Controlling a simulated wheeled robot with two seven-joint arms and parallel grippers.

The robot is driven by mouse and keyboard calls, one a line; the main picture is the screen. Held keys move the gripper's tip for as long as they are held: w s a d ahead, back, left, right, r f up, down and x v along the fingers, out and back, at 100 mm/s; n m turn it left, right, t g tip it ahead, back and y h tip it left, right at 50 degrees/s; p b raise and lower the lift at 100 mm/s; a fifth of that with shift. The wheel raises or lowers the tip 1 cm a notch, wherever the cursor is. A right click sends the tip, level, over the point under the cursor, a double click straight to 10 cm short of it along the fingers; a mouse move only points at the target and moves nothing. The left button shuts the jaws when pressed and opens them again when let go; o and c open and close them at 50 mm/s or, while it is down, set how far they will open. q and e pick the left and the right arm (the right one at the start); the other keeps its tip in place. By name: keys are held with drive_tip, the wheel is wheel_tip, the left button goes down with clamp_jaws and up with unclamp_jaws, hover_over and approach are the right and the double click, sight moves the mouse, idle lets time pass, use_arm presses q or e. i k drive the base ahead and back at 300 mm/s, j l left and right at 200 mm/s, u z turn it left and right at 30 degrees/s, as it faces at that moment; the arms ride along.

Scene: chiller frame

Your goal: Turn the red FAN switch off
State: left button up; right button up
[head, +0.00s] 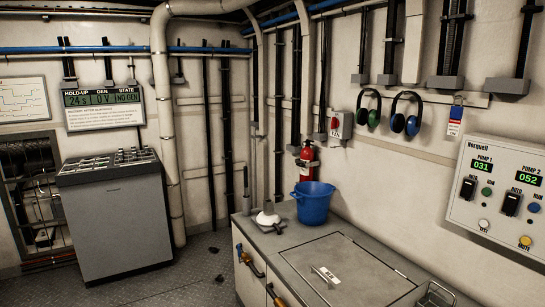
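A small light box with a red part (335,123) is mounted on the back-right wall, above and right of the red fire extinguisher. It is the only red switch-like thing I see. Small lettering shows at its lower edge, but I cannot read FAN on it or make out its position for certain. Neither of my grippers is in the head view, and nothing of mine touches the box.
A grey counter (285,244) below carries a blue bucket (313,205) and a white object (267,218). The fire extinguisher (307,162) stands behind the bucket. Green and blue ear defenders (405,122) hang right of the box. A pump panel (500,190) is far right. A grey cabinet (115,225) stands left.

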sight(335, 124)
drive_tip(key=i+j+z, duration=0.15)
drive_tip(key=i+z, duration=0.2)
drive_tip(key=i+j+z, duration=0.3)
drive_tip(key=i, duration=0.25)
drive_tip(key=i+j+z, duration=0.1)
drive_tip(key=z, duration=0.35)
drive_tip(key=i+j+z, duration=0.2)
drive_tip(key=z, duration=0.25)
